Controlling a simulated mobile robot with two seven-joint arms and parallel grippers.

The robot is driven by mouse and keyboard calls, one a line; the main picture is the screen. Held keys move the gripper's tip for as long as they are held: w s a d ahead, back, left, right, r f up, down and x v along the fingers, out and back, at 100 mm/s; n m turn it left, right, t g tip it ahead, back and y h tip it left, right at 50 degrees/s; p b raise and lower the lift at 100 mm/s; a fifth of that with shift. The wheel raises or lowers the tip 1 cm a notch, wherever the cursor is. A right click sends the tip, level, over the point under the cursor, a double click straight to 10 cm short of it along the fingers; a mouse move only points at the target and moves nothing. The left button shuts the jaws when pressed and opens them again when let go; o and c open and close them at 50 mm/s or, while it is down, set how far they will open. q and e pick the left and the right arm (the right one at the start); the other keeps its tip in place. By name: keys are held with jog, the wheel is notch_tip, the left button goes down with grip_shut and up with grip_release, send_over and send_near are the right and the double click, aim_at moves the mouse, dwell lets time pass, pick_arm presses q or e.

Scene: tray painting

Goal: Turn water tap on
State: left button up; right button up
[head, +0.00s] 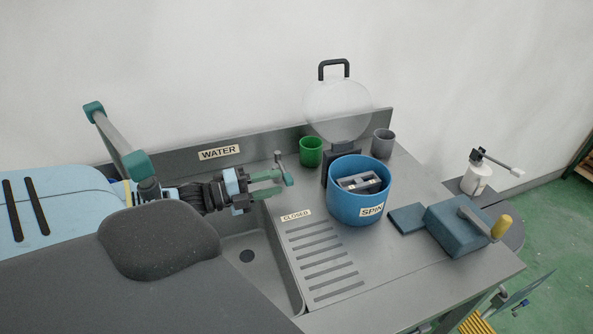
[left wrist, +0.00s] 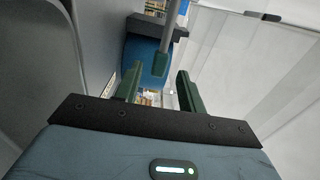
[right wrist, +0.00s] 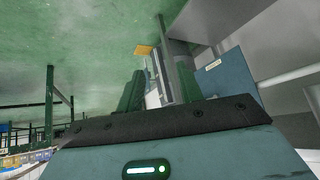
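In the left wrist view a grey rod with a green tip (left wrist: 160,64) comes down between the fingers. My left gripper (head: 278,182) is open at the tap, over the sink. Its fingers are spread, with gaps visible beside the rod; I cannot tell whether one touches it. My right gripper (right wrist: 160,88) is open and shows only in its own wrist view.
A grey sink (head: 238,279) lies below the left gripper. To its right are drain slots, a CLOSED label (head: 296,215), a green cup (head: 311,144), a grey cup (head: 383,136), a blue SPIN tub (head: 343,209) and a blue box with a crank (head: 455,230).

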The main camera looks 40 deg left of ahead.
aim_at(284, 180)
pick_arm(q)
jog(key=b+x, duration=0.1)
jog(key=x, duration=0.4)
jog(key=shift+w, duration=0.1)
jog(key=shift+w+d+b, duration=0.3)
jog(key=shift+w+b, duration=0.05)
jog(key=shift+w, duration=0.25)
jog(key=shift+c, duration=0.8)
grip_shut()
